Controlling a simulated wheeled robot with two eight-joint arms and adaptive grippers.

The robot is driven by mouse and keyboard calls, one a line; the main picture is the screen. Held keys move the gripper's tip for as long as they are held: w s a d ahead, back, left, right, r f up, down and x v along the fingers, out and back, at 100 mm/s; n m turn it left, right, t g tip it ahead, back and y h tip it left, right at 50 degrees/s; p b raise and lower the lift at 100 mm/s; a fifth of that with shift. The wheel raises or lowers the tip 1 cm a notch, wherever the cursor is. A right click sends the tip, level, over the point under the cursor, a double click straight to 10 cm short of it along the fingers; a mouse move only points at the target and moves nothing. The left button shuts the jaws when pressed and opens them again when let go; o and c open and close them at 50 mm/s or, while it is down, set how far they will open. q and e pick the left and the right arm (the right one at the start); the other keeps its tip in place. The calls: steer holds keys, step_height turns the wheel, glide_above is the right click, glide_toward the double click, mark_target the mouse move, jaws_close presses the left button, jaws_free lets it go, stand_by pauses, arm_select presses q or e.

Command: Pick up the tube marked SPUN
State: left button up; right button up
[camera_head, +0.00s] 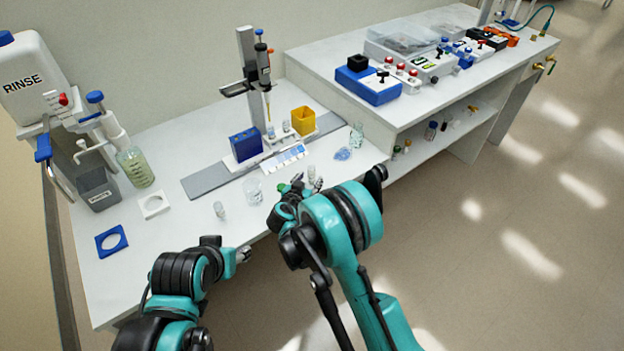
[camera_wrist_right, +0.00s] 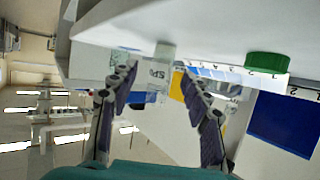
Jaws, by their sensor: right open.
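In the right wrist view a clear tube with a white label (camera_wrist_right: 159,72) reads "SP", the rest of its marking being cut off. It appears between the spread fingertips of my right gripper (camera_wrist_right: 158,80), which is open; I cannot tell whether either finger touches it. In the head view my right gripper (camera_head: 297,188) is low over the front edge of the bench, beside a small clear tube (camera_head: 311,174). I cannot read a label there. My left gripper (camera_head: 243,254) is at the bench's front edge, small and partly hidden, its jaws unclear.
A green cap (camera_wrist_right: 267,62) lies close to the right gripper. A clear beaker (camera_head: 254,191) and another small tube (camera_head: 219,209) stand to its left. Behind are a blue box (camera_head: 245,144), a yellow box (camera_head: 303,121) and a pipette stand (camera_head: 246,65). The bench's front left is mostly clear.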

mark_target(310, 178)
steer(key=b+x, duration=0.1)
steer(key=x, duration=0.2)
steer(key=shift+w+f, duration=0.2)
steer(key=shift+f, duration=0.05)
steer(key=shift+r, duration=0.1)
jaws_close()
